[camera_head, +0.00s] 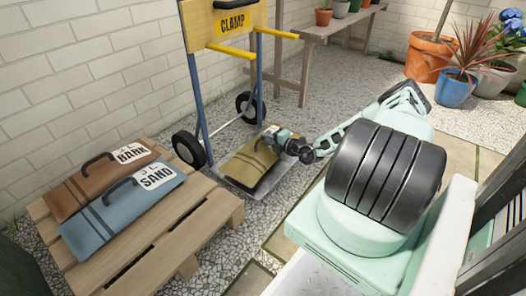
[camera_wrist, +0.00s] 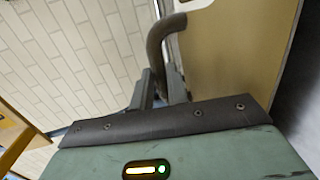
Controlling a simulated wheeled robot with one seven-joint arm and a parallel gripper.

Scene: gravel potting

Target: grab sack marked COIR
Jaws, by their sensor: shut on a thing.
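An olive-yellow sack (camera_head: 252,163) with darker bands lies on the toe plate of the hand truck. Its label is hidden, so I cannot read a marking on it. My gripper (camera_head: 273,141) is at the sack's upper end and partly covers it. In the wrist view the two grey fingers (camera_wrist: 166,90) are shut on a dark curved handle (camera_wrist: 160,38). A tan surface, apparently the sack (camera_wrist: 235,50), fills the right beside the handle. No sack marked COIR can be read in either view.
The hand truck (camera_head: 227,20) has a yellow CLAMP panel and black wheels. A wooden pallet (camera_head: 178,225) at left bears a brown BARK sack (camera_head: 95,182) and a blue SAND sack (camera_head: 122,209). A wooden bench (camera_head: 335,27) and potted plants (camera_head: 455,90) stand behind. Gravel lies around.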

